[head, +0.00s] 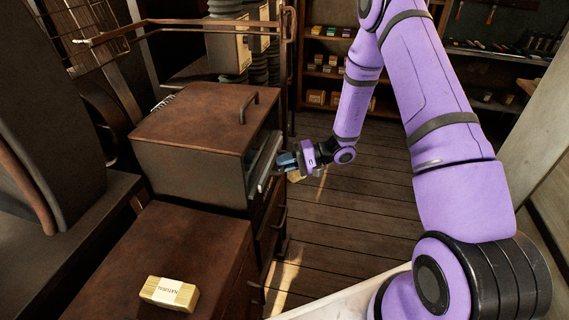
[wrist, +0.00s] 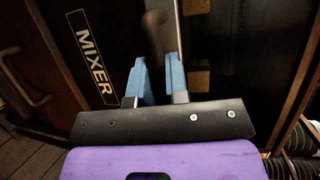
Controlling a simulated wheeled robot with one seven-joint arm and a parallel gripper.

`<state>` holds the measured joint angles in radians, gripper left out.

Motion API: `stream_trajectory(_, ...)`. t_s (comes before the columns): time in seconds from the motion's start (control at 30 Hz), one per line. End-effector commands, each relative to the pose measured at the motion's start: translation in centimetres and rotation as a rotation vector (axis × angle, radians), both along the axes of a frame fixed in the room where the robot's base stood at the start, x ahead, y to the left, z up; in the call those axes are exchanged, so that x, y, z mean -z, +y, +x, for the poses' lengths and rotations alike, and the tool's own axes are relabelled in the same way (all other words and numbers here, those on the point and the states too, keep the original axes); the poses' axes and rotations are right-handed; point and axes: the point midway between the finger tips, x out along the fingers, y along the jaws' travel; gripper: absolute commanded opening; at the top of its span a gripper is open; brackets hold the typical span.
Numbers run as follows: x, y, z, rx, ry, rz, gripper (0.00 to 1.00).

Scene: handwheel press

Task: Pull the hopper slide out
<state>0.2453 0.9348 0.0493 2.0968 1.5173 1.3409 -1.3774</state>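The hopper slide (head: 268,163) shows in the head view as a pale metal strip along the front of a brown metal box (head: 200,122). My gripper (head: 288,160) is at the strip's front, its blue fingers pointing left toward it. In the wrist view a dark rounded handle (wrist: 156,30) runs down between my two blue fingertips (wrist: 159,68). The fingers are only partly apart and the handle fills the gap, so they look shut on it. The exact contact is partly hidden by the fingers.
A dark panel labelled MIXER (wrist: 92,60) is beside the fingers. A curved handle (wrist: 22,80) sticks out at left. A lower brown cabinet top (head: 150,262) carries a wrapped block (head: 170,293). The wooden floor (head: 345,215) to the right is clear.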

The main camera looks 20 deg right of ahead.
Motion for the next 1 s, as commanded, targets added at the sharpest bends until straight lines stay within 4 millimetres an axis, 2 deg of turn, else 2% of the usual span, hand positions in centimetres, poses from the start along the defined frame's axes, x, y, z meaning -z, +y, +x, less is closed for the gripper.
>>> stream_trajectory(0.27,0.0,-0.2,-0.1,0.001,0.000,-0.001,0.00)
stream_trajectory(0.47,0.0,-1.8,-1.1,0.004,0.000,-0.001,0.00)
stream_trajectory(0.67,0.0,-5.4,-3.4,0.006,0.001,-0.001,0.00)
stream_trajectory(1.0,0.0,-13.2,-8.7,0.007,0.000,-0.001,0.00)
